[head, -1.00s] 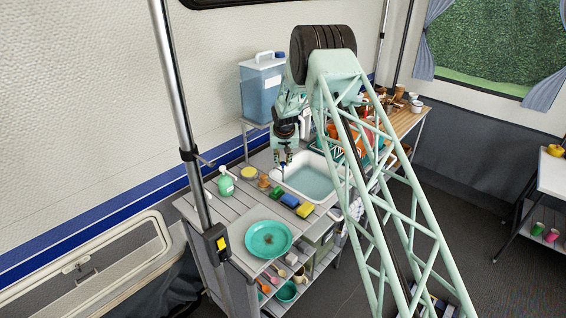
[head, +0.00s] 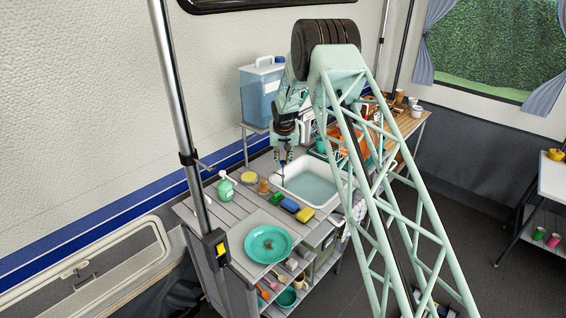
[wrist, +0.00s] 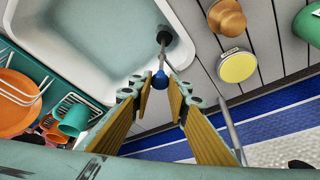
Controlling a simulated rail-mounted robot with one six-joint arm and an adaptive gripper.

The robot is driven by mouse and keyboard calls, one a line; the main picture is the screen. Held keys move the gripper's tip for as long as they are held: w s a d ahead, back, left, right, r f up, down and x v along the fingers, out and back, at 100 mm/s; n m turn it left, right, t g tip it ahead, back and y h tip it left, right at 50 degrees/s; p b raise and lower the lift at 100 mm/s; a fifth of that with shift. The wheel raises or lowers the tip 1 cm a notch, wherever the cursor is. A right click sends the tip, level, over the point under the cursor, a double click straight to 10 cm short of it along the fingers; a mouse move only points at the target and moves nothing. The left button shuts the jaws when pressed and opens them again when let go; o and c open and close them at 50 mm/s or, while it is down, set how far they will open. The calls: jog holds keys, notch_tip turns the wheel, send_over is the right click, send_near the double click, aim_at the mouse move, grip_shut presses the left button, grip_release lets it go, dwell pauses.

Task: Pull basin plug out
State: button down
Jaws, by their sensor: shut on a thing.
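A thin pale stem runs from the ball to the dark plug end (wrist: 164,38). In the wrist view the dark end shows against the basin's edge; I cannot tell its exact height. The basin (wrist: 110,45) holds pale bluish water in the head view.
A teal plate (head: 268,244) lies in front. An orange-and-teal dish rack stands behind, right of the basin.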

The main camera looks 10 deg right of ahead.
jog(key=c, duration=2.5)
grip_release()
jog(key=shift+r, duration=0.3)
jog(key=shift+o, duration=0.2)
jog(key=shift+f, duration=0.15)
jog(key=v, duration=1.2)
